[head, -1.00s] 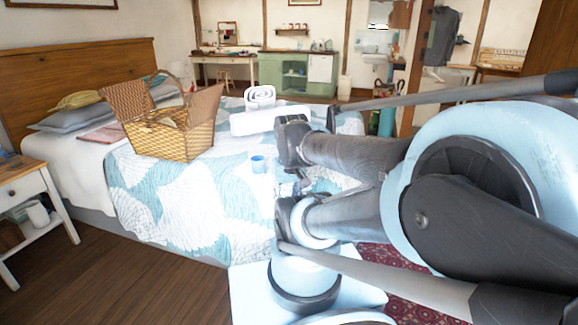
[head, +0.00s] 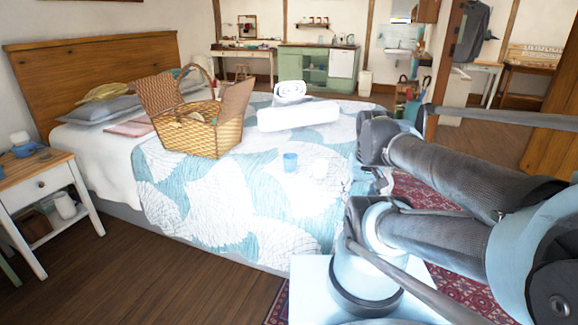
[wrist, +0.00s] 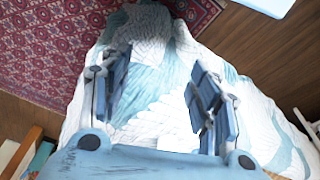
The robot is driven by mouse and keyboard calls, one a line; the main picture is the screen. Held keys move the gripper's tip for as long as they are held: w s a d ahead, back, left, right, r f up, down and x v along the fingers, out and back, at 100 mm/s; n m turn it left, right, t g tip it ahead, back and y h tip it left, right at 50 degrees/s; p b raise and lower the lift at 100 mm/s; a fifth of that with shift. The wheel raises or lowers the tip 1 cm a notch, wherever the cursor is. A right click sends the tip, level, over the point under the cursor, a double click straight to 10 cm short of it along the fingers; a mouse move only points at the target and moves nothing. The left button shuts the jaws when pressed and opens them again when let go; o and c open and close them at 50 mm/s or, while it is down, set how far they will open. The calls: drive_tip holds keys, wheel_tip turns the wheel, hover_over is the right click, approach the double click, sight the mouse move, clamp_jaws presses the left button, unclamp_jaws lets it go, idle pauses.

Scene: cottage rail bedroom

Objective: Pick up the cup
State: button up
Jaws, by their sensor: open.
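No cup can be made out in the wrist view. In the head view my arm is to the right of the cup, apart from it, and the gripper is mostly hidden behind the arm links.
An open wicker basket (head: 190,130) stands on the bed behind and left of the cup. White rolled and folded towels (head: 298,116) lie behind the cup. A nightstand (head: 40,186) is at the left. A red rug (head: 455,240) and wood floor (head: 160,275) surround the bed.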

drive_tip(key=w+r+n, duration=0.1)
drive_tip(key=w+r, duration=0.2)
drive_tip(key=r, duration=0.1)
drive_tip(key=w+a+r+n, duration=0.1)
drive_tip(key=w, duration=0.1)
drive_tip(key=shift+w+r+n, duration=0.3)
drive_tip(key=shift+w+r, duration=0.05)
drive_tip(key=shift+r, duration=0.05)
drive_tip(key=w+a+r+n+g, duration=0.1)
drive_tip(key=w+a+r+n, duration=0.4)
drive_tip(key=w, duration=0.5)
drive_tip(key=n+g, duration=0.1)
drive_tip(key=n, duration=0.5)
hover_over(290, 163)
drive_tip(key=w, duration=0.4)
wheel_tip(290, 163, down, 10)
drive_tip(key=shift+s+d+r, duration=0.1)
drive_tip(key=shift+s+r, duration=0.05)
drive_tip(key=shift+r, duration=0.05)
drive_tip(key=shift+s+f, duration=0.15)
drive_tip(key=shift+f, duration=1.2)
drive_tip(key=shift+s+f, duration=0.1)
drive_tip(key=shift+f, duration=1.25)
drive_tip(key=c, duration=1.2)
